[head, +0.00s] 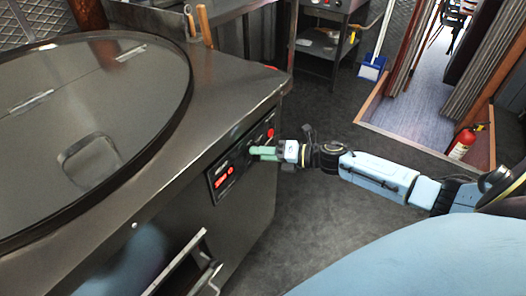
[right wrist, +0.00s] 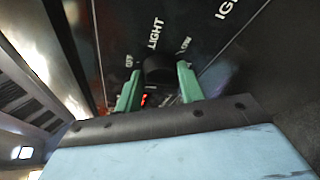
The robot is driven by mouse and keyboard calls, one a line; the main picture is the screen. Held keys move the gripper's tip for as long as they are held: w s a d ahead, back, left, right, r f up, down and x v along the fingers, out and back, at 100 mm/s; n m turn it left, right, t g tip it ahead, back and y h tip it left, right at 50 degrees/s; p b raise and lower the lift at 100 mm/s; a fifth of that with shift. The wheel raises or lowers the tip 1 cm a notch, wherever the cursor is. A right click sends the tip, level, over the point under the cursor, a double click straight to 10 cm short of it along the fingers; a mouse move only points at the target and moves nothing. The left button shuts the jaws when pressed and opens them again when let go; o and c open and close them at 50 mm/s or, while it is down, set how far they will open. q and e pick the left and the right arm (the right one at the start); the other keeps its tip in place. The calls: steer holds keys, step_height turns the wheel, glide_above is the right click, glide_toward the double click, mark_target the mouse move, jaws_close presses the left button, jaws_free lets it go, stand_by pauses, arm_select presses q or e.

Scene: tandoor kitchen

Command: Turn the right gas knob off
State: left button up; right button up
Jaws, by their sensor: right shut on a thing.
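My right gripper (head: 256,153) has green fingers and reaches the control panel (head: 222,190) on the front of the steel tandoor counter. In the right wrist view, the gripper (right wrist: 157,78) has one finger on each side of a black round knob (right wrist: 158,68) and is shut on it. White lettering reading LIGHT and smaller marks stand around this knob. The fingers hide its sides, so I cannot read its exact angle. In the head view the fingers cover the knob. My left gripper is not in view.
A large round tandoor lid or opening (head: 100,90) fills the counter top. A metal handle (head: 180,262) juts out below. Dark floor to the right is clear; a fire extinguisher (head: 462,144) stands farther off.

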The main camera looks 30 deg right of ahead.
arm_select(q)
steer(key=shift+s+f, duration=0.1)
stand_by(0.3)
arm_select(e)
steer(key=o, duration=1)
steer(key=shift+c, duration=0.2)
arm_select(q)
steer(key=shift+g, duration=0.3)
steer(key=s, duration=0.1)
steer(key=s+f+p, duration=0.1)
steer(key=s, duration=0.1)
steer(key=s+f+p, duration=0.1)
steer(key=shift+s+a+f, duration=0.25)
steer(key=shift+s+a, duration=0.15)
arm_select(e)
steer(key=v, duration=1.3)
steer(key=shift+s+d+r, duration=0.1)
steer(key=shift+d, duration=0.05)
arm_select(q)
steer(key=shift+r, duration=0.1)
